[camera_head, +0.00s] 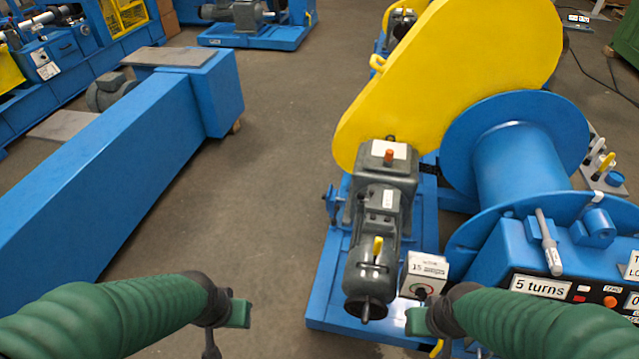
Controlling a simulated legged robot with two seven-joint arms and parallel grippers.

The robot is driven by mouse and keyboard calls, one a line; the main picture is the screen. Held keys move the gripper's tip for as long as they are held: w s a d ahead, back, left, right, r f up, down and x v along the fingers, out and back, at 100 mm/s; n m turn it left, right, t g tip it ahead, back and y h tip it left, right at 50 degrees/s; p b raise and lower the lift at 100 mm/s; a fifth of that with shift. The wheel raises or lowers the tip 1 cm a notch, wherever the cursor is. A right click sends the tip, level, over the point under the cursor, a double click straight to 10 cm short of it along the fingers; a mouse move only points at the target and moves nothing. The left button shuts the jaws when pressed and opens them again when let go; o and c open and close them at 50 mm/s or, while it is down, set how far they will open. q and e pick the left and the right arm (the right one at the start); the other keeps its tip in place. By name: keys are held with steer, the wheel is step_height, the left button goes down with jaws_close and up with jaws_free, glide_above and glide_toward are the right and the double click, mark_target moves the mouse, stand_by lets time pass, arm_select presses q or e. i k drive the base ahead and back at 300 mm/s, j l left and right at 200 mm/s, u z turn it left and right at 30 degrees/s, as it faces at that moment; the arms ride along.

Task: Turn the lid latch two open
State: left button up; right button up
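A large yellow chain guard (450,75) stands tilted over the drive at the upper right. A small yellow handle (377,62) sticks out from its upper left edge. No latch labelled two can be made out, and the guard's far side is hidden. My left gripper (228,325) is at the bottom, left of the drive and over the floor, well apart from the guard. My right gripper (418,320) is at the bottom, beside the motor's lower end and well below the guard. Both show only in part, so I cannot tell whether they are open or shut.
A grey gear motor (378,215) sits on a blue base below the guard. A blue drum (515,160) and a control panel (560,290) marked "5 turns" stand to the right. A long blue beam (110,190) lies left. Bare floor (260,200) lies between.

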mark_target(361, 197)
steer(key=i+j+u, duration=0.1)
steer(key=u, duration=0.35)
steer(key=i+j+u, duration=0.15)
steer(key=u, duration=0.3)
steer(key=i+j+u, duration=0.1)
steer(key=u, duration=0.3)
steer(key=i+u, duration=0.25)
steer(key=u, duration=0.2)
steer(key=i+j, duration=0.1)
steer(key=i, duration=0.3)
steer(key=i+j, duration=0.15)
steer(key=i, duration=0.25)
steer(key=i+l+z, duration=0.1)
steer(key=z, duration=0.3)
steer(key=i+z, duration=0.2)
steer(key=z, duration=0.25)
steer(key=i+z, duration=0.15)
steer(key=z, duration=0.25)
steer(key=i+z, duration=0.2)
steer(key=z, duration=0.2)
steer(key=i+z, duration=0.6)
steer(key=i, duration=0.15)
